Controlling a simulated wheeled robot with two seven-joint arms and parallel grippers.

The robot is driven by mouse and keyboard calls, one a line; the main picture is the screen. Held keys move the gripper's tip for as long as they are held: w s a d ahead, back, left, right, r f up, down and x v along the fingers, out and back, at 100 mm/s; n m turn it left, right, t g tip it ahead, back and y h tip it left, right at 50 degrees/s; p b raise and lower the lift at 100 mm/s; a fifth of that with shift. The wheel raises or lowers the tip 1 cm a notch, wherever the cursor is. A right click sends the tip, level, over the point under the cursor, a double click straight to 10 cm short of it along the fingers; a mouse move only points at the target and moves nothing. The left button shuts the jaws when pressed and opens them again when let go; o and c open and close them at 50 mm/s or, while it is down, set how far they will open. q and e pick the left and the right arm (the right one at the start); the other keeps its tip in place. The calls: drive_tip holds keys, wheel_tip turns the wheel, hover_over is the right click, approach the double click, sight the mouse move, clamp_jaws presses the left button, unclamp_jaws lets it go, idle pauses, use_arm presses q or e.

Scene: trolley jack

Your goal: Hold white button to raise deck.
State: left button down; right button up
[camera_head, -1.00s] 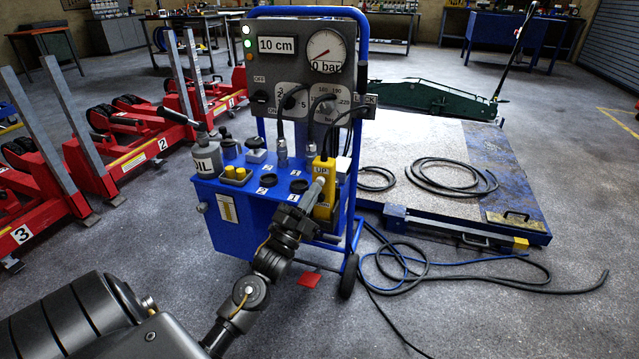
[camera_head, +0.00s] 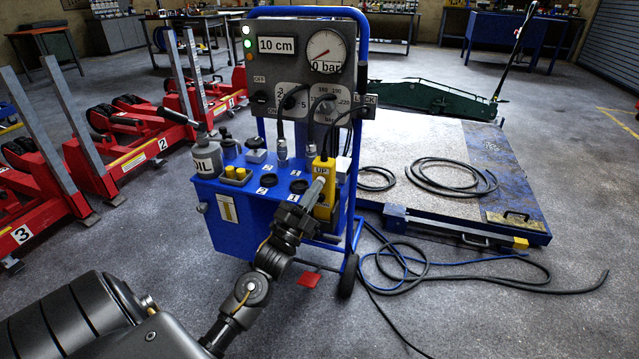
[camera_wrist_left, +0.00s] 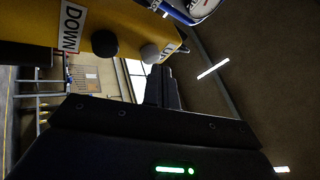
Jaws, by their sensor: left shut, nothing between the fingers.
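The yellow pendant (camera_head: 323,209) hangs on the front right of the blue pump trolley, with its UP label at the top. In the left wrist view, the pendant (camera_wrist_left: 80,20) shows a black button (camera_wrist_left: 104,43) near DOWN and a white button (camera_wrist_left: 149,53) near UP. My left gripper (camera_head: 320,183) is shut and empty, its fingertips at the pendant's upper face. In the left wrist view its fingertips (camera_wrist_left: 160,70) lie close to the white button; I cannot tell whether they touch. The deck (camera_head: 430,145) lies low on the floor behind. My right gripper is not in view.
The trolley's panel has a display (camera_head: 276,45) reading 10 cm and a gauge (camera_head: 326,52) reading 0 bar. An oil can (camera_head: 207,158) stands on the trolley's left. Hoses (camera_head: 450,178) lie on the deck and floor. Red jacks (camera_head: 120,150) stand at left.

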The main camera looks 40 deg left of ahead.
use_arm(q)
drive_tip(key=shift+w+a, duration=0.2)
drive_tip(key=shift+w, duration=0.3)
idle(1.9)
idle(2.3)
drive_tip(key=shift+s+d+p, duration=0.35)
drive_tip(key=shift+s+p, duration=0.1)
drive_tip(key=shift+s, duration=0.45)
drive_tip(key=shift+s, duration=0.1)
drive_tip(key=shift+s+d+p, duration=0.25)
drive_tip(key=shift+s+p, duration=0.1)
drive_tip(key=shift+s, duration=0.4)
drive_tip(key=shift+s+d+p, duration=0.3)
drive_tip(key=shift+s+p, duration=0.1)
drive_tip(key=shift+s, duration=0.4)
drive_tip(key=shift+s+d+p, duration=0.25)
drive_tip(key=shift+s+p, duration=0.1)
drive_tip(key=shift+s, duration=0.4)
